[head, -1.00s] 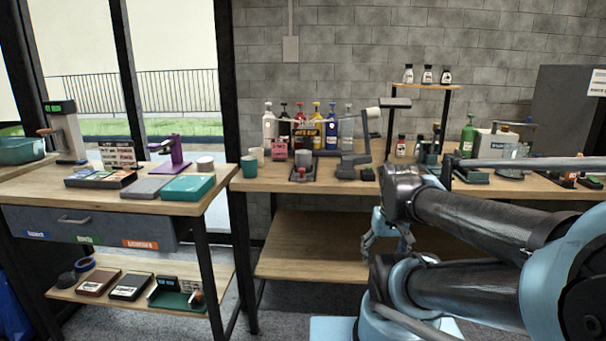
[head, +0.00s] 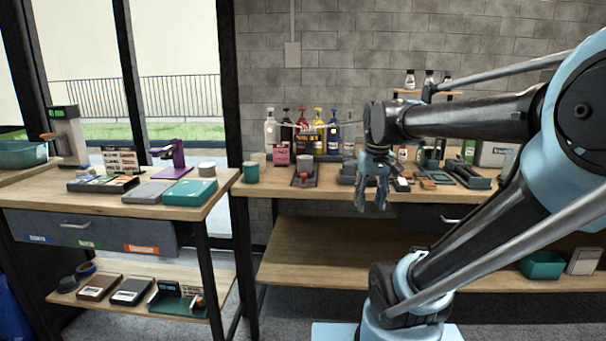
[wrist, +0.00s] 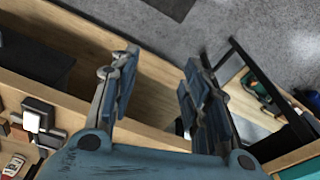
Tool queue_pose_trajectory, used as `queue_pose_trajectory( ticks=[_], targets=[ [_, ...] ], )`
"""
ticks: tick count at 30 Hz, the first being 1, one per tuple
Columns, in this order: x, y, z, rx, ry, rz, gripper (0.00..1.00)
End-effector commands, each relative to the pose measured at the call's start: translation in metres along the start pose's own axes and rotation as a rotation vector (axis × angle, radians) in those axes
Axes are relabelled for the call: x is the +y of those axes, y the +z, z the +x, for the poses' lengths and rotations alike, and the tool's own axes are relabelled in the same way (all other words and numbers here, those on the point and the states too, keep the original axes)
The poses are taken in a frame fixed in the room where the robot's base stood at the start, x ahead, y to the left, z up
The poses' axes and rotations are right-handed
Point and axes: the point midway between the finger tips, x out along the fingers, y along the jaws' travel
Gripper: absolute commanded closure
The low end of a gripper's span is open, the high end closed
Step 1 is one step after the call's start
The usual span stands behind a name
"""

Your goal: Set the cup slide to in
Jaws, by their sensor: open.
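A small dark base with a red knob and a grey cup (head: 305,162) stands near the front of the back bench, left of my arm; it looks like the cup slide. Whether it is in or out is too small to tell. My gripper (head: 371,205) hangs pointing down in front of the bench edge, right of this base and apart from it. In the wrist view my gripper (wrist: 160,62) is open and empty, with the bench shelf and the floor beyond its fingers. The cup slide is not recognisable in the wrist view.
A teal cup (head: 250,173) and a pink box (head: 282,155) stand left of the base. Several pump bottles stand behind it. My forearm hides part of the bench to the right. A side table (head: 100,200) with a drawer stands at the left.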

Motion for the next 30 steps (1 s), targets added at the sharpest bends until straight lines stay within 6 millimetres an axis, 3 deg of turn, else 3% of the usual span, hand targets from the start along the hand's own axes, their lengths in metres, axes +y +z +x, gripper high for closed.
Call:
queue_pose_trajectory(
  ticks=[1, 6, 15, 24, 30],
  targets=[
    [-0.004, -0.018, -0.013, -0.006, -0.003, -0.027, 0.57],
    [-0.017, -0.070, -0.049, -0.028, -0.013, -0.113, 0.57],
    [-0.053, -0.161, -0.099, -0.067, -0.028, -0.266, 0.57],
    [-0.104, -0.246, -0.132, -0.104, -0.042, -0.415, 0.57],
    [-0.131, -0.281, -0.141, -0.122, -0.048, -0.481, 0.57]
  ],
)
